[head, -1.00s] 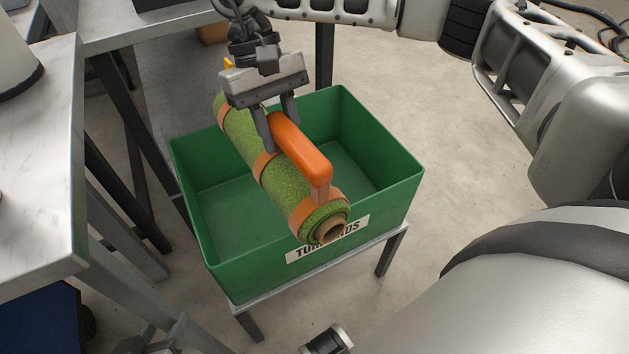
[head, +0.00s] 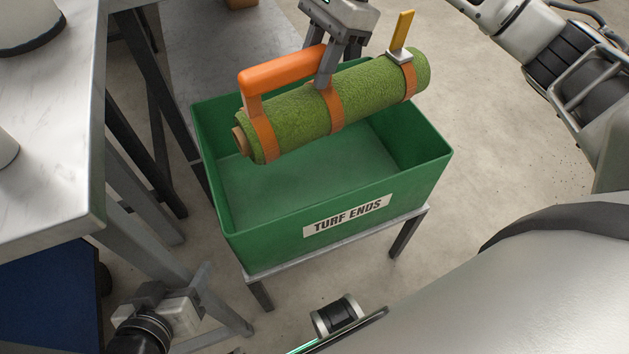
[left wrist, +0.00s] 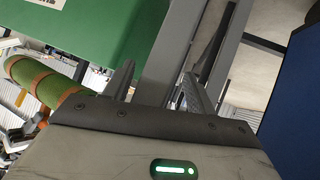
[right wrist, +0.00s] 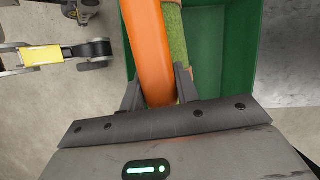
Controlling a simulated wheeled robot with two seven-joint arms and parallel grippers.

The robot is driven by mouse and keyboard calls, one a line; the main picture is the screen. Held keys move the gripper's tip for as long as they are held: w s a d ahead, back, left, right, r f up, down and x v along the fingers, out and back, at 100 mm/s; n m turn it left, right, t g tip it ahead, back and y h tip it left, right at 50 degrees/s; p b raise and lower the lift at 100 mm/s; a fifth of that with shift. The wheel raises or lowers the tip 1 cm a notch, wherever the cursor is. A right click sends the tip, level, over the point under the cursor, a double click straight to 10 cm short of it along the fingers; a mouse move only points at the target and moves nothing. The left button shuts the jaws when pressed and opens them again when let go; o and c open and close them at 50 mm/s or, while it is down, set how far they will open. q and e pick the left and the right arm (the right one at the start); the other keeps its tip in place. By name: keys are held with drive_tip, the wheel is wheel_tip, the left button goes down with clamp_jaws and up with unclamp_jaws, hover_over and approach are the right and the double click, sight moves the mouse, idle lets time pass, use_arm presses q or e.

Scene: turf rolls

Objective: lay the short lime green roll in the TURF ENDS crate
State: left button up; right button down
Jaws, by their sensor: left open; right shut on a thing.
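The short lime green roll (head: 295,120) has orange bands, an orange handle (head: 280,70) and a yellow-topped buckle. It hangs slightly tilted above the back part of the green TURF ENDS crate (head: 260,245), apart from its floor. My right gripper (head: 328,78) is shut on the handle; in the right wrist view, the fingers (right wrist: 158,88) straddle it. My left gripper (left wrist: 160,80) is open and empty in the left wrist view, outside the crate. In the head view, part of my left arm shows at the bottom left; its fingertips are unclear there.
The crate stands on a low metal stand (head: 400,225). A pale-topped table (head: 60,150) with dark legs is close on the left. A blue thing (head: 45,300) is below it. Floor to the crate's right is clear.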

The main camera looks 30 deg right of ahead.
drive_tip(key=shift+w+d+r+m+t, duration=0.15)
drive_tip(key=shift+d+m+t, duration=0.15)
drive_tip(key=shift+m, duration=0.4)
drive_tip(key=shift+f, duration=0.35)
wheel_tip(320, 180, down, 27)
drive_tip(key=b, duration=0.6)
drive_tip(key=shift+f+b, duration=0.2)
drive_tip(key=shift+b, duration=0.2)
use_arm(q)
drive_tip(key=r+t, duration=0.1)
drive_tip(key=d+r+t+h, duration=0.2)
drive_tip(key=r, duration=0.1)
drive_tip(key=shift+w, duration=0.35)
use_arm(e)
drive_tip(key=c, duration=1)
unclamp_jaws()
drive_tip(key=shift+c, duration=0.2)
use_arm(q)
drive_tip(key=shift+r, duration=0.1)
